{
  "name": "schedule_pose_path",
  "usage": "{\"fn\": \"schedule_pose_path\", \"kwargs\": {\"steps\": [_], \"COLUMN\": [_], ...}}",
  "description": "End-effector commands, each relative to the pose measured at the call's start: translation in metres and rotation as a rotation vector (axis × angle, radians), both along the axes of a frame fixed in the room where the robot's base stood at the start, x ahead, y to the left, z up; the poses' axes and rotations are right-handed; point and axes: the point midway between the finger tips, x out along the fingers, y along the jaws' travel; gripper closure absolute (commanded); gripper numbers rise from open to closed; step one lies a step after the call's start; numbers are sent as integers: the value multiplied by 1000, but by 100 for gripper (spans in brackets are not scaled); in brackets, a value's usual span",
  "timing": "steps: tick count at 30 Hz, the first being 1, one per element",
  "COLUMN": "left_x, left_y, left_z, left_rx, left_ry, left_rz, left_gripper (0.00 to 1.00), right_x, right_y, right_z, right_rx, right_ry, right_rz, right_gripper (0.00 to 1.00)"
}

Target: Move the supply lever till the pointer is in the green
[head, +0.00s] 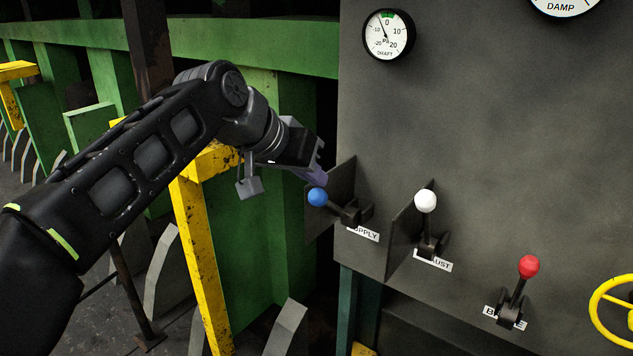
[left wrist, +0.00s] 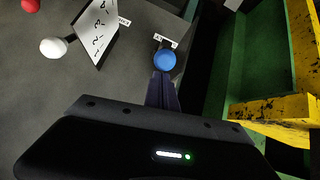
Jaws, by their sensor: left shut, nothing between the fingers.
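The supply lever has a blue ball knob (head: 317,197) on a dark arm and leans left toward the panel's edge. The knob also shows in the left wrist view (left wrist: 165,60), just beyond the fingertips. My left gripper (head: 318,177) is shut and empty, its purple-grey fingers just above the blue knob. Whether they touch it I cannot tell. The draft gauge (head: 388,35) is at the panel's top left. Its thin pointer leans up and left, and the green band is at the top near 0; the pointer looks left of the green. My right gripper is out of view.
A white-knobbed lever (head: 426,201) stands right of the supply lever, with dark upright plates beside both. A red-knobbed lever (head: 529,267) and a yellow handwheel (head: 610,305) are farther right. A yellow rail (head: 203,250) stands below my left arm.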

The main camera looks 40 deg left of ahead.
Motion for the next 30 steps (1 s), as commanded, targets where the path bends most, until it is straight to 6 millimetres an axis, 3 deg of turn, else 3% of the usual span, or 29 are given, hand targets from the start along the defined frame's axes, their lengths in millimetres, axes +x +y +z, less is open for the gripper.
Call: {"fn": "schedule_pose_path", "kwargs": {"steps": [11, 19, 22, 30], "left_x": [2, 20, 4, -37], "left_y": [0, 2, 3, 5], "left_z": [7, 43, 52, 92], "left_rx": [0, 0, 2, 1], "left_ry": [1, 2, -6, -4], "left_rz": [0, -2, 1, 0], "left_gripper": [100, 100, 100, 100], "right_x": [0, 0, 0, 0], "right_y": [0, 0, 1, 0], "right_z": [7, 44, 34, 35], "right_rx": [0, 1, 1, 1], "right_ry": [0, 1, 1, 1], "right_rz": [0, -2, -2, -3], "right_gripper": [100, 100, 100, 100]}}
